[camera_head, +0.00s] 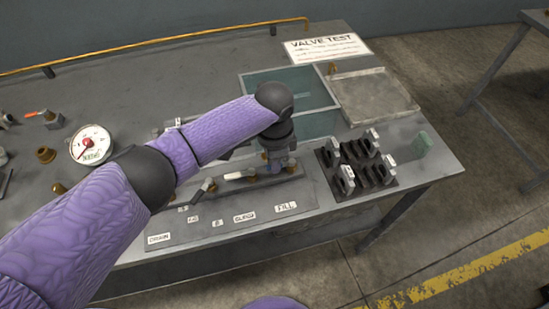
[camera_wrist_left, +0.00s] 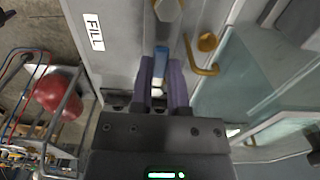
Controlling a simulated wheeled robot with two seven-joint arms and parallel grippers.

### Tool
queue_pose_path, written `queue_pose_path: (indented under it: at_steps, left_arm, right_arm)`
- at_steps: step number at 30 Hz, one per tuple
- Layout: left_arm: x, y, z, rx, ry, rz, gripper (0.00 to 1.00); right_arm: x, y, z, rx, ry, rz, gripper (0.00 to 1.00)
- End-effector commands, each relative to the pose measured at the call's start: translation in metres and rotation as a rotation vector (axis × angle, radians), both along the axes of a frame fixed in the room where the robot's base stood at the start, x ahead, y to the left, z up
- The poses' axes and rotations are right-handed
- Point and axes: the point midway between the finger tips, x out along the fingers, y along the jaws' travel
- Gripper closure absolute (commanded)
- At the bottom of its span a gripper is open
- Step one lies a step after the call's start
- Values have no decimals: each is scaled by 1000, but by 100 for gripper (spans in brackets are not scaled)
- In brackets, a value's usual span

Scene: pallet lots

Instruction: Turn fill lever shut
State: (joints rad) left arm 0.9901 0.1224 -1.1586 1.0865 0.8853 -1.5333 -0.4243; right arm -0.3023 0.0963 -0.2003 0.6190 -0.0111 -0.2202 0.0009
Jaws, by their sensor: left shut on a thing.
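The fill lever (camera_wrist_left: 161,62) shows in the left wrist view as a blue and pale handle between my two purple fingers. My left gripper (camera_wrist_left: 162,75) is shut on it. In the head view my left gripper (camera_head: 278,160) points down at the right end of the valve panel (camera_head: 200,232), behind the FILL label (camera_head: 286,207). There my gripper and wrist hide most of the lever, so its angle is hard to tell. The FILL label also shows in the left wrist view (camera_wrist_left: 95,32). My right gripper is not in view.
A glass tank (camera_head: 318,122) stands close behind my gripper, with a shallow tray (camera_head: 375,95) beside it. A black rack (camera_head: 350,172) with tagged pieces sits just right of the panel. A gauge (camera_head: 91,146) lies left. The table's front edge is near.

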Motion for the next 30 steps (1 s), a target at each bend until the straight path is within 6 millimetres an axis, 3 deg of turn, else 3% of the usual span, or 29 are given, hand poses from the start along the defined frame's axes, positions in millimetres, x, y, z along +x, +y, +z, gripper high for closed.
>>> queue_pose_path:
  at_steps: [10,11,15,25,30]
  left_arm:
    - [1,0,1,-1,-3,-3,100]
    - [1,0,1,-1,-3,-3,74]
    - [0,0,0,-1,-1,-3,45]
    - [0,0,0,0,-2,18,45]
    - [-8,-4,-4,-1,-4,230,45]
  right_arm:
    - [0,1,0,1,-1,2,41]
    - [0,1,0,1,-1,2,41]
    - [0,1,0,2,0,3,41]
    - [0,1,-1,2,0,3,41]
    - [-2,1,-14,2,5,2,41]
